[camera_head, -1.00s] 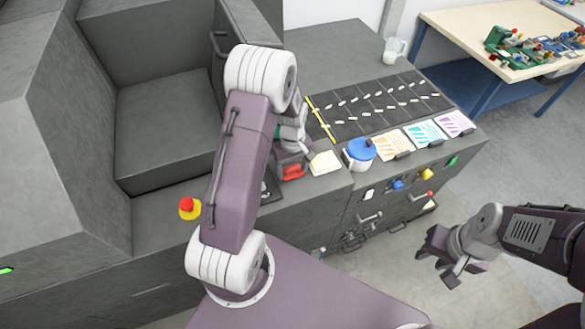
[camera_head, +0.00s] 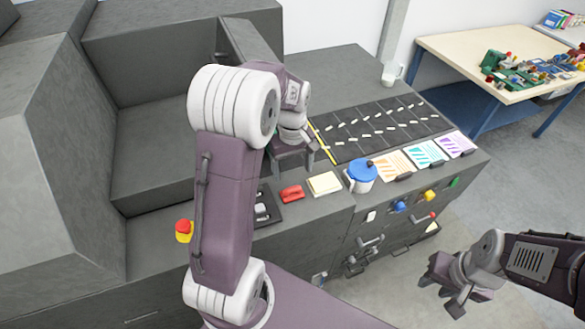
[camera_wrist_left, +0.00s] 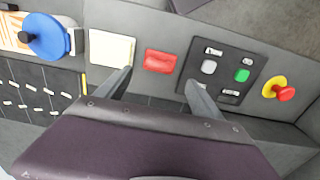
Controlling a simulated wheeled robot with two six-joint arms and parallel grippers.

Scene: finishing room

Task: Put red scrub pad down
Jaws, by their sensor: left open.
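The red scrub pad (camera_head: 291,193) lies flat on the grey machine ledge, between a dark switch panel and a cream pad. It also shows in the left wrist view (camera_wrist_left: 160,61), beyond the fingertips and between them. My left gripper (camera_head: 293,163) is open and empty, above and behind the red pad, apart from it. Its two spread fingers also show in the left wrist view (camera_wrist_left: 158,85). My right gripper (camera_head: 447,283) hangs at the lower right over the floor, with nothing visible in it; its fingers appear apart.
A cream pad (camera_head: 324,184) and a blue-lidded jug (camera_head: 361,176) stand right of the red pad. The switch panel (camera_head: 264,207) and a red-yellow emergency button (camera_head: 184,230) are to its left. A dark slotted mat (camera_head: 375,128) and coloured cards (camera_head: 426,153) lie further right.

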